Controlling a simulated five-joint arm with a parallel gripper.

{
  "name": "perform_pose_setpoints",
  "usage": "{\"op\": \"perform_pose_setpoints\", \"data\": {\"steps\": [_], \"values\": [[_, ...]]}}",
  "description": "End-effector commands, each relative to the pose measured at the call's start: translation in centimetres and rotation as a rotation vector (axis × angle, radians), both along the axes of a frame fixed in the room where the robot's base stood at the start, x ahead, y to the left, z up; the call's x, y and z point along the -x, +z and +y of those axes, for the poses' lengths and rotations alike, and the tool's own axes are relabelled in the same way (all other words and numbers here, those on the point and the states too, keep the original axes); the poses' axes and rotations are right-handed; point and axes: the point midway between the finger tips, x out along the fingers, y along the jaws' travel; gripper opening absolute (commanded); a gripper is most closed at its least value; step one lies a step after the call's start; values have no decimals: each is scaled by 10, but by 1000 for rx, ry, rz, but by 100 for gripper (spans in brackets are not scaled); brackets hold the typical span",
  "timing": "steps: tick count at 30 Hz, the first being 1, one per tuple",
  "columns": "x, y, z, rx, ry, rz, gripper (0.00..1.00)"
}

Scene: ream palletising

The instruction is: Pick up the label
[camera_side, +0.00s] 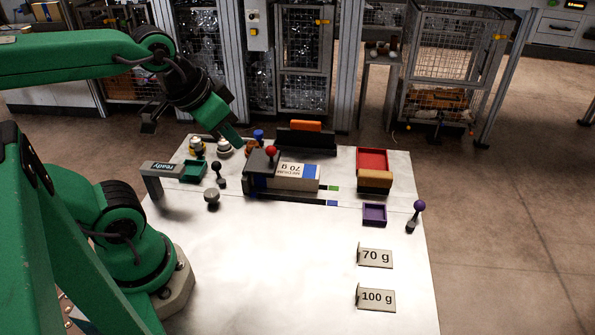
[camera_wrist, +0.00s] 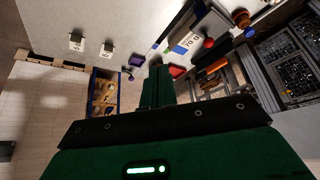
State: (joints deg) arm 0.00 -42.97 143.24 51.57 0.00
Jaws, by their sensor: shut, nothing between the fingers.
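My gripper (camera_side: 238,143) is shut and empty, above the back left of the white table in the side view. Its green fingers (camera_wrist: 158,80) are together in the wrist view. A wrapped ream (camera_side: 297,178) reading "MEDIUM 70 g" lies in a dark fixture, to the right of and below my gripper in the side view. It also shows in the wrist view (camera_wrist: 186,42). No loose label can be told for certain. Two small standing cards, "70 g" (camera_side: 375,258) and "100 g" (camera_side: 376,299), are at the front right of the table.
A red tray (camera_side: 372,159), a purple tray (camera_side: 374,215) and a green tray (camera_side: 195,171) stand on the table (camera_side: 270,270). A "ready" sign (camera_side: 162,168) is at the left. Knobbed posts, one with a purple ball (camera_side: 419,206), stand up. The front middle is clear.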

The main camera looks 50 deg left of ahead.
Motion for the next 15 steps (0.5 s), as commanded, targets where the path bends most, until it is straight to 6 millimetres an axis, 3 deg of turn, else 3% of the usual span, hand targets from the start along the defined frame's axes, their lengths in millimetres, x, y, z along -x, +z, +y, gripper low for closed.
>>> {"op": "perform_pose_setpoints", "data": {"steps": [2,6,15], "values": [[0,0,0,0,0,0,0],[0,0,0,0,0,0,28],[0,0,0,-1,-2,0,29]]}}
